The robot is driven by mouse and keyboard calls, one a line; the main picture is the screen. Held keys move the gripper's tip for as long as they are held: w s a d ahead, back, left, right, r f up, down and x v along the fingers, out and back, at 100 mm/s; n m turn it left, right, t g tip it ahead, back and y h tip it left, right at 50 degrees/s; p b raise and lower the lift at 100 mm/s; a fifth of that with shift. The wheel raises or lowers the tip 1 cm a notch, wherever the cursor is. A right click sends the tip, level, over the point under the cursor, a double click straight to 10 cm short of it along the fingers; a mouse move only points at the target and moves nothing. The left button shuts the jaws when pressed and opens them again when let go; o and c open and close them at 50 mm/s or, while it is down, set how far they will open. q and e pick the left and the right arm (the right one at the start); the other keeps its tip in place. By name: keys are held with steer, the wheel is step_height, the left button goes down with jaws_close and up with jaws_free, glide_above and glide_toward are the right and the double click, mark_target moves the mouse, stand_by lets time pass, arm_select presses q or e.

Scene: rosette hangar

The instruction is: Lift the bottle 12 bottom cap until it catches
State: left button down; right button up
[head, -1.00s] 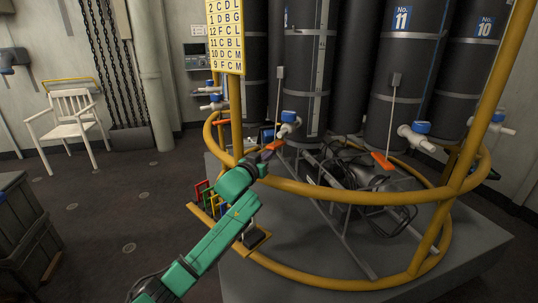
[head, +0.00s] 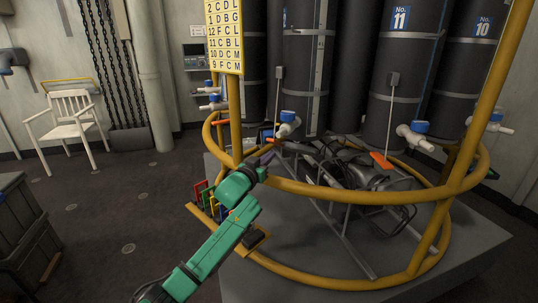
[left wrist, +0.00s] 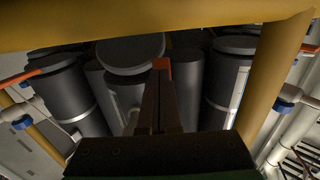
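The dark bottle (head: 305,75) left of bottle No. 11 appears to be bottle 12; its number plate is mostly cut off at the top. Its bottom cap is not clearly visible in the head view, behind the frame and my arm. My left gripper (head: 267,158) is at the yellow ring below this bottle. In the left wrist view, the gripper's dark fingers (left wrist: 160,95) are together, with an orange tab (left wrist: 161,63) at their tips. Dark bottles with round ends (left wrist: 130,52) show beyond. My right gripper is not in view.
The yellow ring frame (head: 340,192) and post (head: 236,115) stand close around my left gripper. A hanging rod ends at another orange tab (head: 381,160) near bottle No. 11 (head: 402,60). White valves with blue knobs (head: 288,117) stick out nearby. Open floor lies left.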

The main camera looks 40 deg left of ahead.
arm_select(q)
steer(key=shift+f, duration=0.1)
steer(key=shift+s+d+p, duration=0.15)
steer(key=shift+s+p, duration=0.3)
steer(key=shift+s, duration=0.1)
steer(key=s+d+p, duration=0.1)
steer(key=s+p, duration=0.3)
steer(key=s, duration=0.5)
steer(key=shift+d, duration=0.25)
steer(key=shift+w+f, duration=0.1)
